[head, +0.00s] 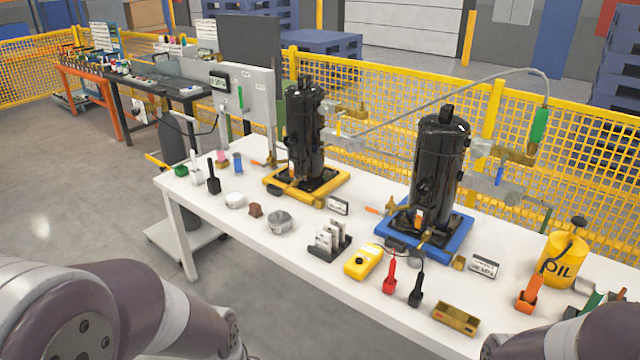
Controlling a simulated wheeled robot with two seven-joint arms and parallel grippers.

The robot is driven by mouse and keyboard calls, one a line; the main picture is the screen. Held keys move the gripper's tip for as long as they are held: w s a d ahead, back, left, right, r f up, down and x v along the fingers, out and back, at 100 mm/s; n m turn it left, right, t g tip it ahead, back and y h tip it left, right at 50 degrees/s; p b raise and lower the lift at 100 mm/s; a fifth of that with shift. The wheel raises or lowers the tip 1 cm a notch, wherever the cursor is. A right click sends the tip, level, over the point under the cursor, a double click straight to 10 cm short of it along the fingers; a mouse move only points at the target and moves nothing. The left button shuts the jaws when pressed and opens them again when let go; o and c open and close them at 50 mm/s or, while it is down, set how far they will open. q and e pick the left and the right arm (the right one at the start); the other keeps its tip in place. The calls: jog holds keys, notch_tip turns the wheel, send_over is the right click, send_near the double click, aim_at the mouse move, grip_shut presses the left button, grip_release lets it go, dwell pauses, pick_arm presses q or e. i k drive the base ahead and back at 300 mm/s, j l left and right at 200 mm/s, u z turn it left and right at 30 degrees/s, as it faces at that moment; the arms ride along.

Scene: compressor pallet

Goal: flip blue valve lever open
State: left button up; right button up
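A small blue lever (499,176) stands roughly upright at a grey-and-brass fitting (512,154) to the right of the right-hand black compressor (440,170). That compressor stands on a blue pallet base (455,243) on the white table (300,262). A second black compressor (303,130) stands on a yellow base (275,184) to its left. The blue lever is small here, so its exact valve position is hard to tell. My arms show at the bottom left and bottom right corners. Both grippers are outside the picture, and neither arm is near the lever.
A grey hose (440,97) arches from the left compressor's fittings to a green handle (539,125) above the lever. A yellow mesh fence (590,150) stands behind. A yellow oil can (563,258), a yellow meter (363,261) and red and black probes (390,275) occupy the front right tabletop.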

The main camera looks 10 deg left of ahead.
aim_at(503, 160)
jog(key=j+z, duration=0.25)
jog(key=j, duration=0.6)
jog(key=j+z, duration=0.25)
jog(key=j, duration=0.6)
jog(key=j+z, duration=0.2)
jog(key=j, duration=0.45)
jog(key=i+j+z, duration=0.2)
jog(key=j, duration=0.5)
jog(key=k+j+z, duration=0.2)
jog(key=j, duration=0.45)
jog(key=j+z, duration=0.2)
jog(key=j, duration=0.45)
jog(key=k+j+z, duration=0.2)
jog(key=j, duration=0.45)
jog(key=i+l, duration=0.4)
jog(key=i+l+u, duration=0.15)
jog(key=i+l, duration=0.55)
jog(key=i+l+u, duration=0.15)
jog(key=i+l, duration=0.25)
jog(key=l, duration=0.15)
jog(key=i+l, duration=0.3)
jog(key=l, duration=0.15)
jog(key=i+l+u, duration=0.15)
jog(key=i+l, duration=0.2)
jog(key=l, duration=0.1)
